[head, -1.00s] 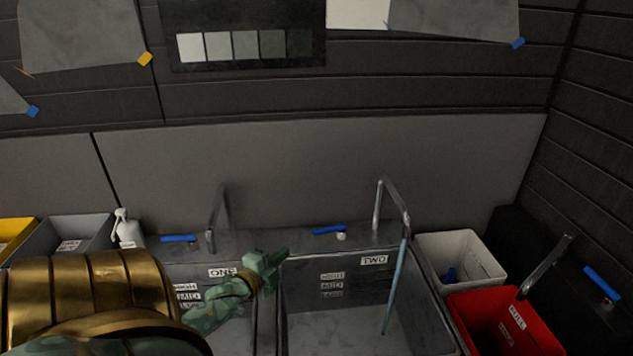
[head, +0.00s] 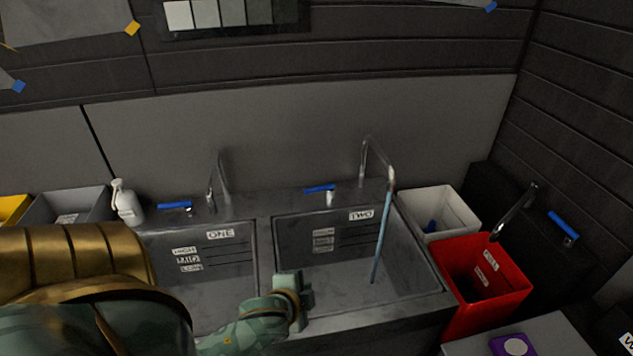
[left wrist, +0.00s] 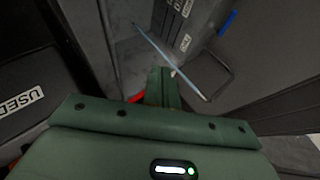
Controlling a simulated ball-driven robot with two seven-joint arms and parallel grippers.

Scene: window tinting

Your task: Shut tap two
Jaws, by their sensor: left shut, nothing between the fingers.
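Tap two's bent metal spout (head: 378,150) stands behind the sink marked TWO (head: 290,222). A thin blue-white water stream (head: 380,235) runs from it into the sink. Its blue lever (head: 319,188) sits on the ledge, left of the spout. My left gripper (head: 306,290) is shut and empty at the front left of sink two, apart from the lever. In the left wrist view, its fingertips (left wrist: 163,76) point toward the stream (left wrist: 170,62). The spout (left wrist: 212,75) and a blue lever (left wrist: 228,22) show to the right. My right gripper is out of view.
Sink one (head: 205,275) with its own blue lever (head: 174,205) and spout (head: 215,178) stands to the left. A white bin (head: 465,212), a red bin (head: 510,270) and a third tap with a blue lever (head: 563,224) stand to the right. A spray bottle (head: 126,203) stands at the back left.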

